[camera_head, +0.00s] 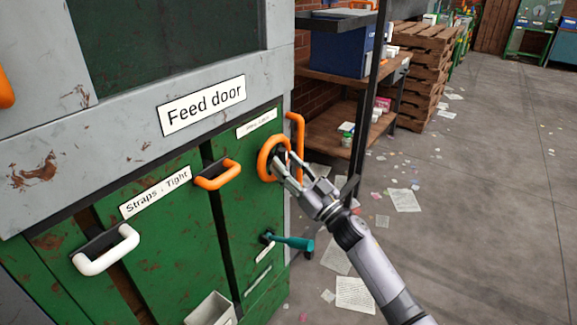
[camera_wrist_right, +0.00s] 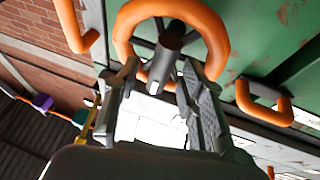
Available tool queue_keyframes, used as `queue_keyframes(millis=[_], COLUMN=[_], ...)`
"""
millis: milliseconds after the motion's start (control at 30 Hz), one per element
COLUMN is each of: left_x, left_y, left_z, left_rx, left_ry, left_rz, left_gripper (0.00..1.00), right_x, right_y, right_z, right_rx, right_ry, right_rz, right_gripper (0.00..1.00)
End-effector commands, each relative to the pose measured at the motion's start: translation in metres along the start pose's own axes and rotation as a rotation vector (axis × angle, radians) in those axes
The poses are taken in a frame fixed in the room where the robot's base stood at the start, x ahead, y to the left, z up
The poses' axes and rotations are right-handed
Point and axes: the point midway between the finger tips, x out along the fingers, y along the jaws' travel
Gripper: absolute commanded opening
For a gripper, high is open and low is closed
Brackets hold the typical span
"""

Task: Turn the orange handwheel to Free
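The orange handwheel (camera_head: 264,160) sits on the green panel, below a small white label (camera_head: 260,123) whose text is too small to read. My right gripper (camera_head: 290,163) is at the front of the wheel. In the right wrist view, the wheel rim (camera_wrist_right: 213,38) arches above the gripper (camera_wrist_right: 158,75), and dark spokes meet at a grey hub (camera_wrist_right: 170,45). The two fingers stand apart on either side of the hub's projecting stem. I see no clear contact with the rim or hub. My left gripper is out of view.
An orange bar handle (camera_head: 298,130) stands just right of the wheel. An orange pull handle (camera_head: 218,176), a white handle (camera_head: 108,250) and a teal lever (camera_head: 290,242) are nearby. A shelf (camera_head: 335,110) stands behind. The floor at right is open with scattered papers.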

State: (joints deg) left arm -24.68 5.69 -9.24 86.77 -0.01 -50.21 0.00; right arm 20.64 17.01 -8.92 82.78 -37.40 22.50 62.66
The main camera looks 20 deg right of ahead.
Motion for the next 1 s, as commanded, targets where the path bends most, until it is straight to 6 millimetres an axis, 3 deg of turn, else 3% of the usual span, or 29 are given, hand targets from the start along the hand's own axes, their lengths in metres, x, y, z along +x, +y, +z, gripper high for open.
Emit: queue_keyframes(millis=[133, 700, 1000], left_x=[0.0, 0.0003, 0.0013], left_y=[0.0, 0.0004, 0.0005], left_z=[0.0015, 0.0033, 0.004], left_rx=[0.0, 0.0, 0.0], left_ry=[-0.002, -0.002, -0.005], left_rz=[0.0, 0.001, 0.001], left_gripper=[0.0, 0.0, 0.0], right_x=[-0.0001, -0.0005, -0.0007], right_y=[0.0, 0.0003, 0.0006], right_z=[0.0, -0.0001, 0.0003], right_rx=[0.0, 0.0, -0.008], right_ry=[0.0, 0.0, 0.001], right_rz=[0.0, 0.0, -0.002], right_gripper=[0.38, 0.0, 0.0])
